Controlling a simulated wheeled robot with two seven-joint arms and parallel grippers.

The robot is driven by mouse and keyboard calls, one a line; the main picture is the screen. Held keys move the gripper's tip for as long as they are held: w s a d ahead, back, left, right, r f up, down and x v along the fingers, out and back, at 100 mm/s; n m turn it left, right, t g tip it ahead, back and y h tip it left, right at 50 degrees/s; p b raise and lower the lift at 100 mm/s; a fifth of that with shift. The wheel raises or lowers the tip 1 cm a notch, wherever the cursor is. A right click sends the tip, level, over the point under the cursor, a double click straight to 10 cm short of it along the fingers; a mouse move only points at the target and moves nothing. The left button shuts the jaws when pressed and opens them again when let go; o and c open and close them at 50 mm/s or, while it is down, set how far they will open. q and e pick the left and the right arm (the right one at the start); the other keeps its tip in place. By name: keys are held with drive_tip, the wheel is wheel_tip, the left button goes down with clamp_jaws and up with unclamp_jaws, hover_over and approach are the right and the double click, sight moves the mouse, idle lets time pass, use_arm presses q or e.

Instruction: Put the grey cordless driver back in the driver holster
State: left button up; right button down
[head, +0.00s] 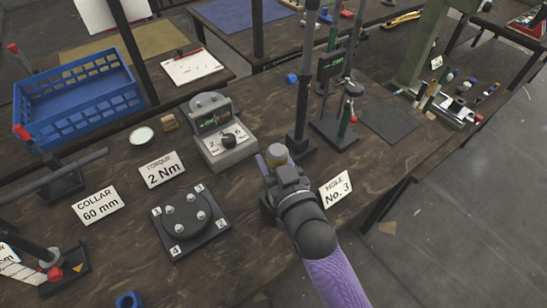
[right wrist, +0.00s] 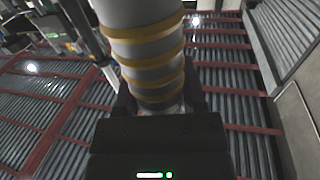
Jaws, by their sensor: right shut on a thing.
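My right gripper (head: 275,162) is above the table, left of the "HOLE No. 3" card. In the right wrist view my right gripper (right wrist: 158,100) is shut on a thick grey cylinder with yellow bands, which I take to be the grey cordless driver (right wrist: 145,45). Only a small grey and yellow part of the driver (head: 277,154) shows in the head view; the gripper hides the rest. A dark shape is partly visible just below the gripper, and I cannot tell whether it is the driver holster. My left gripper is not in view.
A torque unit (head: 222,140) with a dial stands close left of the gripper. A black post (head: 303,90) rises just behind it. A round fixture with several pegs (head: 187,217) lies front left. The "HOLE No. 3" card (head: 338,190) stands to the right. A blue crate (head: 75,100) is far left.

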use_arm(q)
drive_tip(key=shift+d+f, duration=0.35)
use_arm(e)
drive_tip(key=shift+f, duration=0.4)
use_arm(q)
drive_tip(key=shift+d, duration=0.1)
use_arm(e)
drive_tip(key=shift+c, duration=0.4)
unclamp_jaws()
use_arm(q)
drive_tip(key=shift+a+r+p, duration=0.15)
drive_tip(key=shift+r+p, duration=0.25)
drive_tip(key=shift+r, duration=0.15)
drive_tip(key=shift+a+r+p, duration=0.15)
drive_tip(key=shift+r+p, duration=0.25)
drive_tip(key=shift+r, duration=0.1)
use_arm(e)
drive_tip(key=v, duration=1)
